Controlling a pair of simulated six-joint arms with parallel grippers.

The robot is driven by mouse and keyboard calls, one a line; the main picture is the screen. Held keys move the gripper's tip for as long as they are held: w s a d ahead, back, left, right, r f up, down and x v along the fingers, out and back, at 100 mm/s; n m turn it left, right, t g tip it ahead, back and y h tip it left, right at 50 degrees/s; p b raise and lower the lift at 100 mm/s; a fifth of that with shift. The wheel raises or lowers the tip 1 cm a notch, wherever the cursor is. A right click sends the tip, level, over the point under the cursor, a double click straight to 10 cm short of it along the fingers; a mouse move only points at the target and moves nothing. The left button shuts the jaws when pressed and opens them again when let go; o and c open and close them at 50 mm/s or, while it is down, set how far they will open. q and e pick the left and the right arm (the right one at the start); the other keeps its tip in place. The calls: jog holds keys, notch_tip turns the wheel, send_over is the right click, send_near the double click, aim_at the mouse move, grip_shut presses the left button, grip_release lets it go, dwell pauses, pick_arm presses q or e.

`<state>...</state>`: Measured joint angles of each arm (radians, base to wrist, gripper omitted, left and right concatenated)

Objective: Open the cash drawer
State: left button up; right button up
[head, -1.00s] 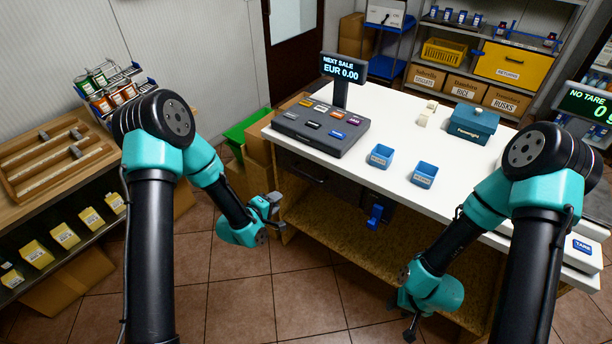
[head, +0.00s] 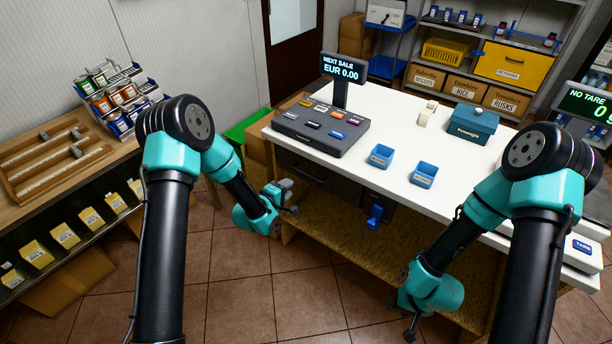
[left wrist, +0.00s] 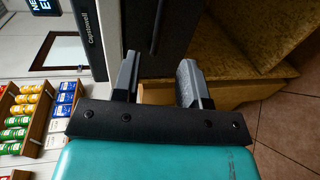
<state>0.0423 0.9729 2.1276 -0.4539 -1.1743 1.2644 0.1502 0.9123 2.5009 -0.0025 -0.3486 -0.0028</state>
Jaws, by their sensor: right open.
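The cash drawer (head: 300,167) is a dark front under the white counter's near left edge, below the till, and looks closed. In the left wrist view the dark drawer front (left wrist: 127,25) lies ahead, with a thin bar-like handle (left wrist: 157,27) on it. My left gripper (head: 287,198) is in front of the counter, near and slightly below the drawer. Its fingers (left wrist: 158,82) are apart with nothing seen between them; I cannot tell whether they touch the drawer. My right gripper (head: 410,328) hangs low in front of the counter at right, open and away from the drawer.
The till (head: 322,130) with its display stands on the counter (head: 392,125). Two blue trays (head: 381,156) and a blue box (head: 472,124) are also there. A wooden shelf (head: 340,250) lies below. Cardboard boxes stand left of the counter. The tiled floor in front is clear.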

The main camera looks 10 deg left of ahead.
aim_at(306, 175)
pick_arm(q)
jog(key=x, duration=1.2)
jog(key=shift+s, duration=0.1)
jog(key=shift+c, duration=0.5)
grip_shut()
